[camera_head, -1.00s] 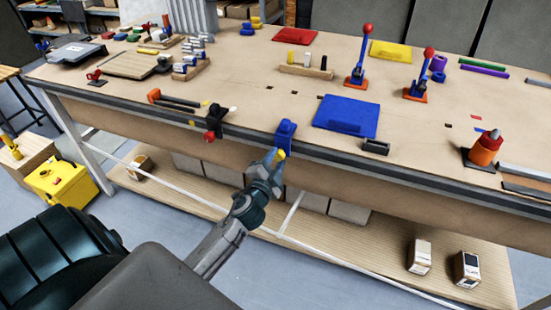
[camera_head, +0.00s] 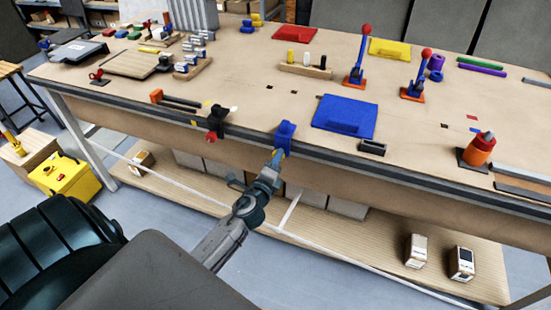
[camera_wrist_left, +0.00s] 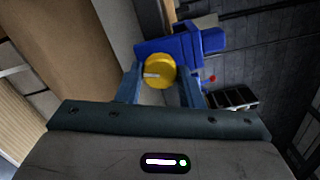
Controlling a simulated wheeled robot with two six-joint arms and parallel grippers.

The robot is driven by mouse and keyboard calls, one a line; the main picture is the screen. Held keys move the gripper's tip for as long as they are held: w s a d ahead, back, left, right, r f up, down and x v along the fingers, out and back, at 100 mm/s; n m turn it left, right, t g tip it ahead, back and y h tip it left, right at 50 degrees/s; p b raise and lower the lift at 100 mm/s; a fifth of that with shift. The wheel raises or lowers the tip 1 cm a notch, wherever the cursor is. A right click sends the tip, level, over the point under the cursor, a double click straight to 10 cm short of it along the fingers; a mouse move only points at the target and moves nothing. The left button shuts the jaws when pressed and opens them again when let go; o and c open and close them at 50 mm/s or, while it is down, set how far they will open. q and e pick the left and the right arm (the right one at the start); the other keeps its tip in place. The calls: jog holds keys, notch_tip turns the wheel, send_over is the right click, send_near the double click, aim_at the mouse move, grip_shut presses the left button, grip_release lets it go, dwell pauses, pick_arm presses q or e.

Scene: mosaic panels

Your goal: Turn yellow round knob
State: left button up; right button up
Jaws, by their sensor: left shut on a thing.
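The yellow round knob (camera_wrist_left: 160,71) has a pale line on its face and sits on the front of a blue bracket (camera_wrist_left: 190,42) in the left wrist view. In the head view the blue bracket (camera_head: 285,132) is clamped to the table's front edge. My left gripper (camera_head: 278,156) reaches up to it and covers most of the knob there. In the left wrist view the left gripper's fingers (camera_wrist_left: 161,88) stand on either side of the knob and are shut on it. My right gripper is not in view.
A black clamp with a red knob (camera_head: 211,136) sits on the table edge to the left. A blue panel (camera_head: 345,112) lies on the tabletop behind. A wooden shelf (camera_head: 390,252) with small boxes is below. The floor in front is clear.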

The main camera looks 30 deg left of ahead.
pick_arm(q)
jog(key=shift+m+p, duration=0.3)
jog(key=shift+m, duration=0.7)
jog(key=o, duration=1)
jog(key=b+v, duration=0.3)
jog(key=v, duration=0.8)
jog(key=shift+a+f, duration=0.1)
